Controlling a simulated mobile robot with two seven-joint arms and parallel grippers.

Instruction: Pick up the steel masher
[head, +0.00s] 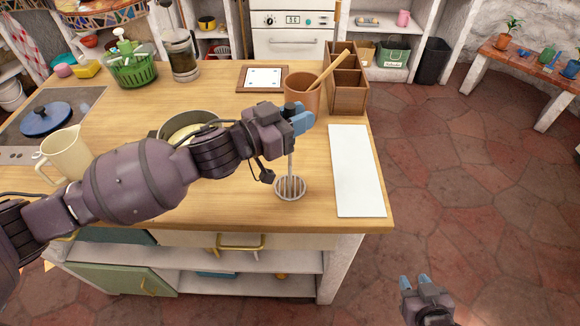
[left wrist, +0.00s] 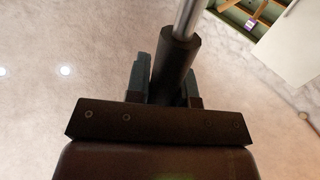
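The steel masher (head: 290,188) is upright near the counter's front right, its round slotted head low over the wood. I cannot tell whether the head touches the counter. My left gripper (head: 298,119) is at the top of the masher, with its blue fingers around the dark handle. In the left wrist view the black handle (left wrist: 176,72) sits between the two fingers, and the steel shaft (left wrist: 187,18) runs on beyond it. My right gripper (head: 415,281) is low at the right, over the floor, with its fingers apart and nothing between them.
A white board (head: 357,172) lies right of the masher. A brown crock (head: 301,95) with a wooden spoon and a wooden divided box (head: 347,92) stand behind it. A pot (head: 187,122) is partly hidden behind my left arm. A cream pitcher (head: 66,155) stands at left.

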